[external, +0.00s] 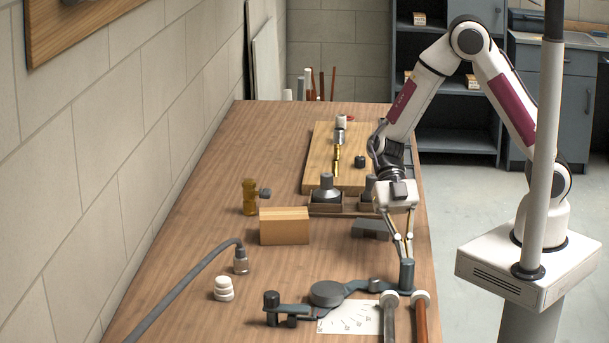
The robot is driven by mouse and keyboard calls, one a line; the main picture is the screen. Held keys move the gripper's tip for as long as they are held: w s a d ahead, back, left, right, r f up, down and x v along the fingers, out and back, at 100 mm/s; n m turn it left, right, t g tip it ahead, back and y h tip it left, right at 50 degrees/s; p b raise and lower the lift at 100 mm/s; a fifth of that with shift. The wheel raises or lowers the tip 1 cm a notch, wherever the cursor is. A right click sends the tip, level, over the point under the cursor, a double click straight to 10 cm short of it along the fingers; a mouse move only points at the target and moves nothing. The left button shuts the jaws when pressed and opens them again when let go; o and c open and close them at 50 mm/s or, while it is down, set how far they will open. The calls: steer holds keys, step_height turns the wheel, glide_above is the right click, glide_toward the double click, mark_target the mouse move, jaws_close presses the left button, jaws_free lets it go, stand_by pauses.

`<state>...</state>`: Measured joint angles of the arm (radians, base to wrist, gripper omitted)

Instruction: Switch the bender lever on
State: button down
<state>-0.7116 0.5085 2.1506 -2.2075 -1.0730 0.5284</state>
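The bender is a dark grey tool on the front part of the bench, with a round disc (327,293) in its middle. Its lever (358,286) runs right from the disc to an upright dark cylinder (407,277) near the bench's right edge. My gripper (406,256) points down, with its fingertips at the top of this cylinder. The fingers run close together at the tips. I cannot tell whether they touch the cylinder, stand behind it or close on it.
A white sheet with scale marks (350,318) lies beside the disc. Two capped pipes (389,318) (420,318) lie at the front right. A wooden block (284,226), a grey hose (185,285) and white stacked rings (223,288) stand left. A fittings board (318,155) lies behind.

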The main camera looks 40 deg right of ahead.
steer(key=w+d, duration=0.1)
steer(key=w, duration=0.2)
steer(key=shift+w+d, duration=0.15)
steer(key=shift+d, duration=0.25)
steer(key=v, duration=1)
steer(key=shift+d, duration=0.25)
